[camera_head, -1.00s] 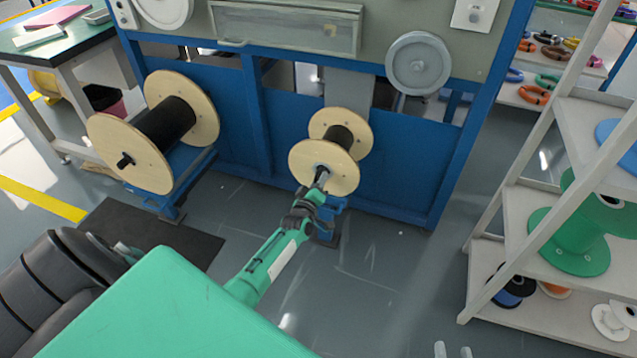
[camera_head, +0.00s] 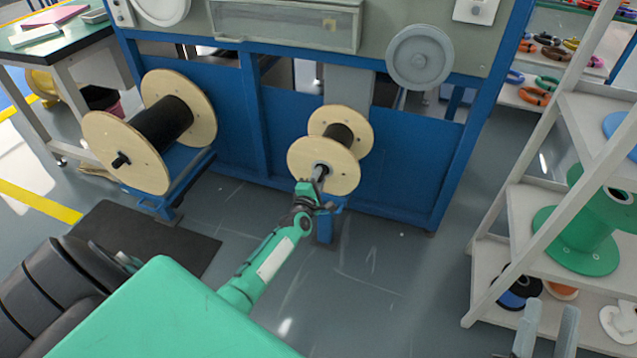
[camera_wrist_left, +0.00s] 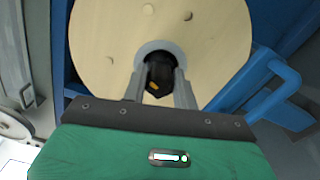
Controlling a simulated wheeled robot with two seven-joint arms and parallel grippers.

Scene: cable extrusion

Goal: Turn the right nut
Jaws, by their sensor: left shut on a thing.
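The right nut is a dark piece (camera_wrist_left: 160,74) with a small orange mark, seen in the left wrist view. It sits at the hub of the smaller wooden spool (camera_head: 311,160), on the right of the two mounted spools. My left gripper (camera_head: 320,173) reaches it from the front. Its two grey fingers (camera_wrist_left: 161,85) are closed on the nut's sides. In the head view the fingers hide most of the nut. My right gripper (camera_head: 547,325) shows only its two fingertips at the bottom right, apart with nothing visible between them.
A larger wooden spool (camera_head: 124,151) with black cable stands on the left of the blue machine frame (camera_head: 400,165). A white shelf (camera_head: 510,240) with a green spool (camera_head: 585,239) stands at the right. The grey floor (camera_head: 390,270) between frame and shelf is clear.

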